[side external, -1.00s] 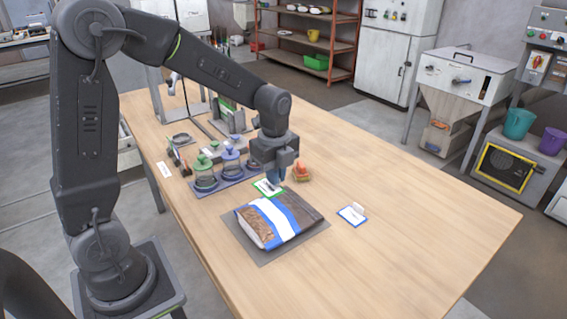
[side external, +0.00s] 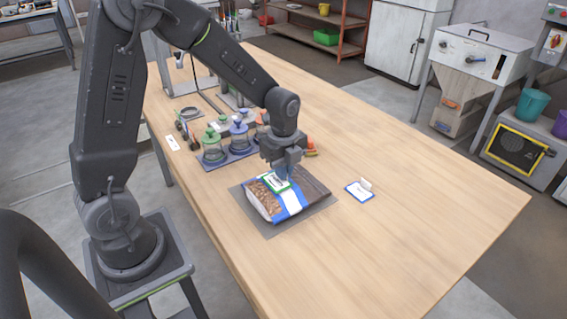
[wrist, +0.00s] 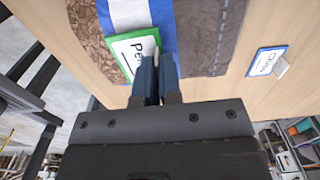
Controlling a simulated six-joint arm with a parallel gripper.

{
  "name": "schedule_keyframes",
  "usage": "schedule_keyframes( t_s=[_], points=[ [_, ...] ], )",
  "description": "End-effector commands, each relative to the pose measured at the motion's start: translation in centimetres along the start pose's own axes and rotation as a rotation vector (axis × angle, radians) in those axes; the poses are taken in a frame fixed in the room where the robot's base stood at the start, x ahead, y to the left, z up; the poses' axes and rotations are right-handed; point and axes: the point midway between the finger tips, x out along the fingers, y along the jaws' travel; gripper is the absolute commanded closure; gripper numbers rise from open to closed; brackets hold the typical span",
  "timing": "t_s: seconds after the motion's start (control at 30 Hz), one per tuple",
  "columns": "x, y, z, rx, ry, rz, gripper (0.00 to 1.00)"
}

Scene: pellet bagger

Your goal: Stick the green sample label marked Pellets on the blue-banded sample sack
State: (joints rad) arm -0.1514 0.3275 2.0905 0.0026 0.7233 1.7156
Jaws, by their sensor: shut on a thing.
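The sample sack (side external: 311,187) lies flat on a grey mat (side external: 268,229). It is brown with a clear pellet window and a blue-and-white band, and also shows in the wrist view (wrist: 195,25). My gripper (side external: 284,172) is shut on the green-bordered label (side external: 272,183), over the sack's band. In the wrist view the label (wrist: 122,46) reads "Pe", with the rest hidden behind my gripper's fingers (wrist: 157,72). I cannot tell whether the label touches the sack.
A blue-bordered label (side external: 360,192) lies on the table right of the mat. Jars with green and blue knobs stand on a tray (side external: 226,162) behind the sack, with an orange item (side external: 311,147) nearby. The table's right side (side external: 440,200) is clear.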

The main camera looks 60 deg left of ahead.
Motion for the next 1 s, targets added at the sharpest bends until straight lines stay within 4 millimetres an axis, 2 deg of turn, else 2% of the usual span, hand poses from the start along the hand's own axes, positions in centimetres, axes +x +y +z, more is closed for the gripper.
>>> schedule_keyframes(
  t_s=[1.0],
  points=[
    [0.75,0.02,0.00,0.000,0.000,0.001,1.00]
  ],
)
